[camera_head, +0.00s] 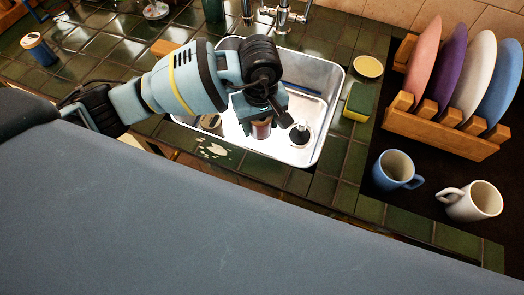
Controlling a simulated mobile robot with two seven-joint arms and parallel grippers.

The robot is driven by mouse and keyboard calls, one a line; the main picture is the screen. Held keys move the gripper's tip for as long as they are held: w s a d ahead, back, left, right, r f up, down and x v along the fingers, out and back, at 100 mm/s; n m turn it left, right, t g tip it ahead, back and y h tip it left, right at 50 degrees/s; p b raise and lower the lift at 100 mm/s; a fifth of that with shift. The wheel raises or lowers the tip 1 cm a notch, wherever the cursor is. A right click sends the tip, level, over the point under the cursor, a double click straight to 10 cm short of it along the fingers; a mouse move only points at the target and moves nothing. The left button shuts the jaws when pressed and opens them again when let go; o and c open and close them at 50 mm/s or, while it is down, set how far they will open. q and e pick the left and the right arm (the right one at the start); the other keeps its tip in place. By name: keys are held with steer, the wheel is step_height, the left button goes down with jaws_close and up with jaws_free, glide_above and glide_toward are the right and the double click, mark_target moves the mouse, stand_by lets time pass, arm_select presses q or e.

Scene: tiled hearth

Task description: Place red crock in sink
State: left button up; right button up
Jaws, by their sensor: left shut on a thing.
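The metal sink (333,88) is set into the green tiled counter. My left arm comes in from the left and its gripper (264,118) is over the sink, pointing down. It is shut on the red crock (262,130), which shows only as a small reddish part below the fingers. The gripper hides the rest of the crock, and I cannot tell whether its base touches the sink floor. The drain (299,135) lies just right of the crock. My right gripper is not in view.
A faucet (283,18) stands behind the sink. A green and yellow sponge (359,100) and a small yellow dish (368,67) lie right of it. A wooden rack (440,128) holds several plates. A blue mug (397,170) and a white mug (475,202) stand in front.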

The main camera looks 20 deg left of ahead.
arm_select(q)
steer(key=shift+d+f+n, duration=0.25)
steer(key=shift+f+n, duration=0.05)
steer(key=shift+f, duration=5)
steer(key=shift+f, duration=0.2)
steer(key=o, duration=1.2)
step_height(320, 180, up, 12)
steer(key=shift+r, duration=0.15)
